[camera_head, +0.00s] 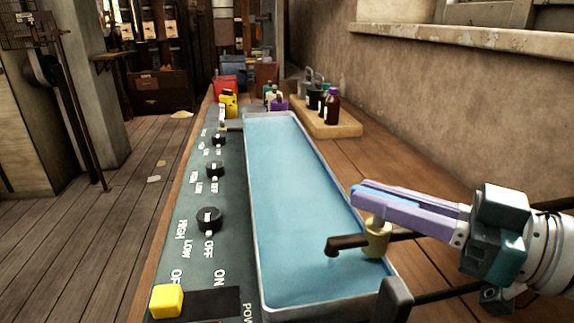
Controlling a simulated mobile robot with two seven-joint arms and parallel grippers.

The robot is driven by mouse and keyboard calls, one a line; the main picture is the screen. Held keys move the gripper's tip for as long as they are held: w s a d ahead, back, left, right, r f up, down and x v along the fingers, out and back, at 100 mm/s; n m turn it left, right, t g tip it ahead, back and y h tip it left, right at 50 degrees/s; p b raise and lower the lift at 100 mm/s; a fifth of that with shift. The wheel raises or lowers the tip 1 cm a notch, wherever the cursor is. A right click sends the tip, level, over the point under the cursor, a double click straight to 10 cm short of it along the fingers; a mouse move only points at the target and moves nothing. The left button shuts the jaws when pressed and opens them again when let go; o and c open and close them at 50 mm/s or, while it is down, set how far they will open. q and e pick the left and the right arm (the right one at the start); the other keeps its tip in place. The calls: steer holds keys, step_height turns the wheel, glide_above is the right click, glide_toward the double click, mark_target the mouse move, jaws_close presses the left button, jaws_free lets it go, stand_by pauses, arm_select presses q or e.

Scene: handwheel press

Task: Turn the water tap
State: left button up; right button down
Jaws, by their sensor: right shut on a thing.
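The water tap has a brass body (377,238) and a dark spout (345,243). It stands at the right rim near the front of a long basin (290,190) with a blue inside. The spout points left over the basin. My right gripper (372,203) comes in from the right. Its purple fingers lie over the top of the tap and are shut on it. The fingers hide the top of the tap, so its handle cannot be made out. My left gripper does not show.
Left of the basin is a dark panel with black knobs (209,219) and a yellow switch (167,301). Bottles (332,108) stand on a wooden tray (343,128) at the back right. A wall (450,110) bounds the bench on the right.

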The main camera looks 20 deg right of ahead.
steer(key=m+h+p, duration=0.1)
steer(key=m+t+h+p, duration=0.1)
steer(key=h+p, duration=0.1)
steer(key=m+t+h+p, duration=0.1)
steer(key=shift+r+h, duration=0.25)
steer(key=shift+h, duration=0.05)
steer(key=m+t+h+p, duration=0.1)
steer(key=m+h, duration=0.1)
steer(key=h, duration=0.1)
steer(key=shift+f+m+p, duration=0.1)
steer(key=shift+m+p, duration=0.2)
steer(key=shift+p, duration=0.1)
steer(key=shift+f+m+h+p, duration=0.1)
steer(key=shift+m+h+p, duration=0.1)
steer(key=shift+m+h, duration=0.6)
steer(key=shift+m+h+p, duration=0.2)
steer(key=shift+m+h, duration=0.1)
steer(key=shift+h, duration=0.9)
steer(key=c, duration=0.9)
jaws_free()
steer(key=s, duration=0.6)
steer(key=s+a, duration=0.1)
steer(key=s, duration=0.3)
steer(key=shift+a+b, duration=0.1)
steer(key=shift+b, duration=0.2)
